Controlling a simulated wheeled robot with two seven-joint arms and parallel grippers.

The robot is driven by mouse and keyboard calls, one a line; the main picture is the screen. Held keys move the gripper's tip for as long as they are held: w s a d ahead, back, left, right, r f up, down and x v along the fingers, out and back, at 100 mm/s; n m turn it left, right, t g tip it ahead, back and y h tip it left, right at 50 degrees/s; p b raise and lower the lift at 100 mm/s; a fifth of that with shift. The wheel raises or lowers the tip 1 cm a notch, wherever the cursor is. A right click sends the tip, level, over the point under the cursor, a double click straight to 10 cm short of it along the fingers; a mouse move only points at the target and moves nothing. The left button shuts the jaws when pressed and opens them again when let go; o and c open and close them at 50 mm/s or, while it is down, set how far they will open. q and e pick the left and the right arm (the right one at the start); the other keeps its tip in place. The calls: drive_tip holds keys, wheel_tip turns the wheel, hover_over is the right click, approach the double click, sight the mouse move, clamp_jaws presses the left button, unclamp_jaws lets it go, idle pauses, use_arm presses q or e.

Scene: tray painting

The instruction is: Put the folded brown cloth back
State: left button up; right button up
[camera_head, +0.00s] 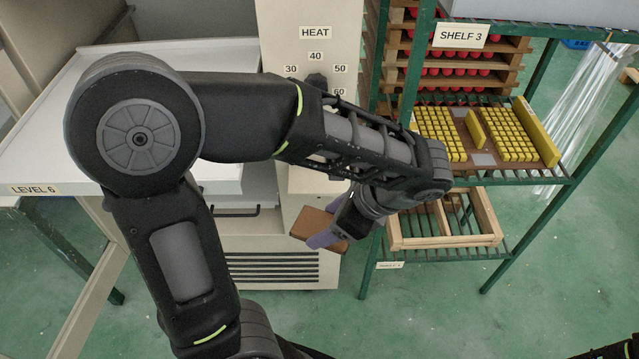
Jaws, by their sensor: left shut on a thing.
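The folded brown cloth (311,224) is a small flat brown piece in front of the heater cabinet, left of the green rack. My left gripper (326,237) is shut on it, with its purple fingers over the cloth's right part. The gripper and cloth are seen from above, and part of the cloth is hidden by the fingers. My left arm crosses the middle of the view. My right gripper does not show.
The heater cabinet (290,256) has a HEAT dial and a vent. A white LEVEL 6 surface (40,150) is left.

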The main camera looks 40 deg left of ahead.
use_arm(q)
drive_tip(key=shift+s+a, duration=0.15)
drive_tip(key=shift+s, duration=0.05)
drive_tip(key=shift+w, duration=0.1)
drive_tip(key=w+a, duration=1.1)
drive_tip(key=w, duration=0.4)
drive_tip(key=shift+a, duration=0.25)
drive_tip(key=f, duration=0.2)
drive_tip(key=shift+w+a+f+p, duration=0.2)
drive_tip(key=shift+w+f+p, duration=0.05)
drive_tip(key=shift+f+p, duration=0.1)
drive_tip(key=shift+f, duration=0.2)
drive_tip(key=shift+f, duration=0.15)
